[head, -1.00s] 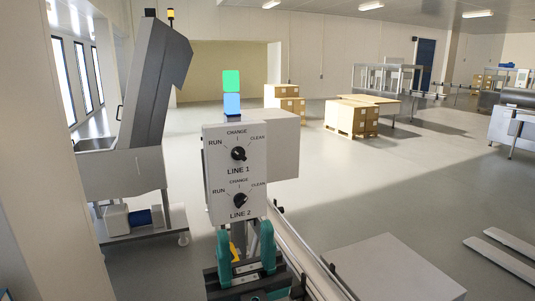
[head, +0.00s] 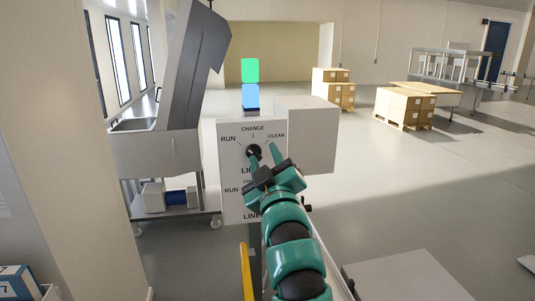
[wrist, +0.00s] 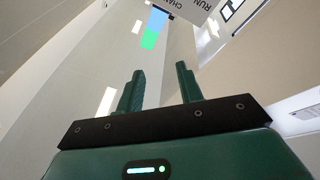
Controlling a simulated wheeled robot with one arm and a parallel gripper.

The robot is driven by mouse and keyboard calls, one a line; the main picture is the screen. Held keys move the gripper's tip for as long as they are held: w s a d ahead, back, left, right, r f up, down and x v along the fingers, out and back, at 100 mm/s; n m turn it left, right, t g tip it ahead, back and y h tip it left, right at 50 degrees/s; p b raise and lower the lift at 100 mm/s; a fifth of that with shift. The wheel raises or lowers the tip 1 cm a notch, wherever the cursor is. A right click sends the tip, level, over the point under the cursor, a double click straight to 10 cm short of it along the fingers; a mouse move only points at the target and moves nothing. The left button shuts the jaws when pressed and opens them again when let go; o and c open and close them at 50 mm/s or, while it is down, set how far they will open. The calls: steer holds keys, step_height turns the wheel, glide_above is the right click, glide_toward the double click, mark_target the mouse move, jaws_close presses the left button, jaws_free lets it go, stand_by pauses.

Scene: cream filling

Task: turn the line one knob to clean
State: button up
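The white control panel (head: 230,165) stands upright at centre in the head view. Its line one knob (head: 253,150) is black and round, with RUN, CHANGE and CLEAN marked around it. Its exact pointer direction is too small to tell. My gripper (head: 264,152) is in front of the panel, its fingertips close to the knob's lower right side. Whether they touch it cannot be told. The line two knob is hidden behind my gripper. In the wrist view my gripper (wrist: 159,72) has its fingers apart with nothing between them; the panel (wrist: 190,8) shows upside down at the top edge.
A green and blue signal light (head: 250,84) stands on top of the panel. A grey box (head: 306,135) is behind it at right. A steel hopper machine (head: 180,90) stands at left, beside a pale pillar (head: 75,150). Boxes on a pallet (head: 404,106) are far off.

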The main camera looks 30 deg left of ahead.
step_height(320, 180, down, 7)
steer(key=w+a+n+g+h, duration=0.1)
steer(key=w+g+h, duration=0.1)
steer(key=p, duration=0.7)
glide_toward(254, 153)
steer(key=x, duration=0.5)
steer(key=shift+p+x, duration=1.15)
steer(key=shift+x, duration=0.85)
steer(key=shift+a, duration=0.1)
steer(key=shift+s+f, duration=0.1)
jaws_close()
